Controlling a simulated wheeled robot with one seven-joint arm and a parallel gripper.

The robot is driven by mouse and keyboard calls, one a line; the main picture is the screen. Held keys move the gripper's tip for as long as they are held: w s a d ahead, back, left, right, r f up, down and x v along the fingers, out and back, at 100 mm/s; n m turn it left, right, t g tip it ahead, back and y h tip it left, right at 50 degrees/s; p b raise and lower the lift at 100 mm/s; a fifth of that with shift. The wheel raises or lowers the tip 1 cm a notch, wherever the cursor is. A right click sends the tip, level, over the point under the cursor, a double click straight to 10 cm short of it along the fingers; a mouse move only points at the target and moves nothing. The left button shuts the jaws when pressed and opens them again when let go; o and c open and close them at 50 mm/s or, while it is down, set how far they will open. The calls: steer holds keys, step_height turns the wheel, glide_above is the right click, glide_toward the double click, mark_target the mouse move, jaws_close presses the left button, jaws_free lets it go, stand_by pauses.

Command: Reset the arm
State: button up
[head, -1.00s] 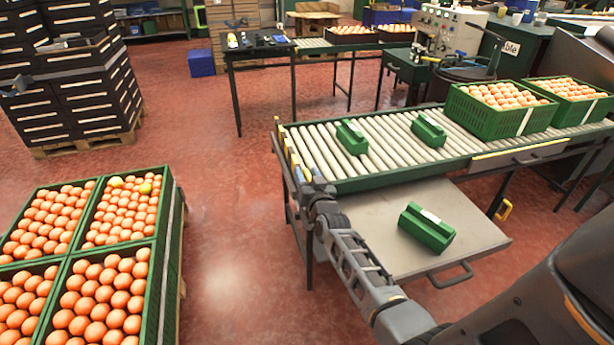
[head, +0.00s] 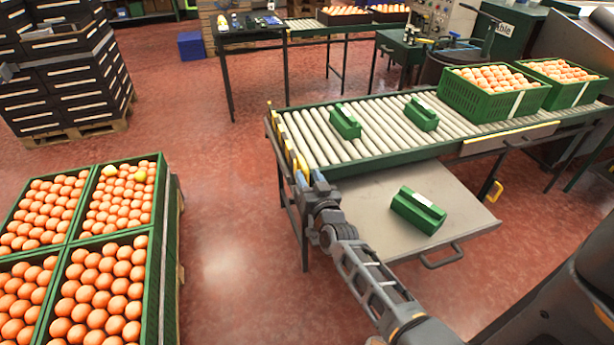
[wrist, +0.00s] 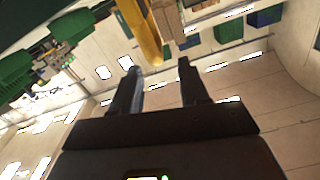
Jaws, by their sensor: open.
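My gripper (wrist: 158,80) shows in the wrist view with its two dark fingers spread apart and nothing between them. In the head view my arm reaches from the lower right to the left end of the roller conveyor (head: 270,122), where the gripper end (head: 310,180) is. The fingertips are too small to make out there. The wrist view looks up past the fingers towards the pale ceiling.
Green egg cartons (head: 345,122) lie on the rollers, and another carton (head: 418,210) lies on the grey shelf (head: 375,205) below. More filled green crates (head: 490,100) stand at the conveyor's right. The red floor between is open.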

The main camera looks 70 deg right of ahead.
stand_by(0.3)
steer(key=s+a+r+n+t+y, duration=0.1)
steer(key=s+a+n+t+y, duration=0.3)
steer(key=a, duration=0.8)
steer(key=s+a+r+n+g+y, duration=0.1)
steer(key=s+a+n+y, duration=0.15)
steer(key=s+a, duration=0.65)
steer(key=s+a+r+n+y, duration=0.2)
steer(key=s+a+r+y, duration=0.1)
steer(key=s+a+r, duration=0.2)
steer(key=s+a+r+n+y, duration=0.3)
steer(key=s+a+r, duration=0.3)
steer(key=a+r, duration=0.4)
steer(key=shift+a+y, duration=0.55)
steer(key=shift+a, duration=0.3)
steer(key=shift+d+n, duration=0.1)
steer(key=shift+n, duration=0.15)
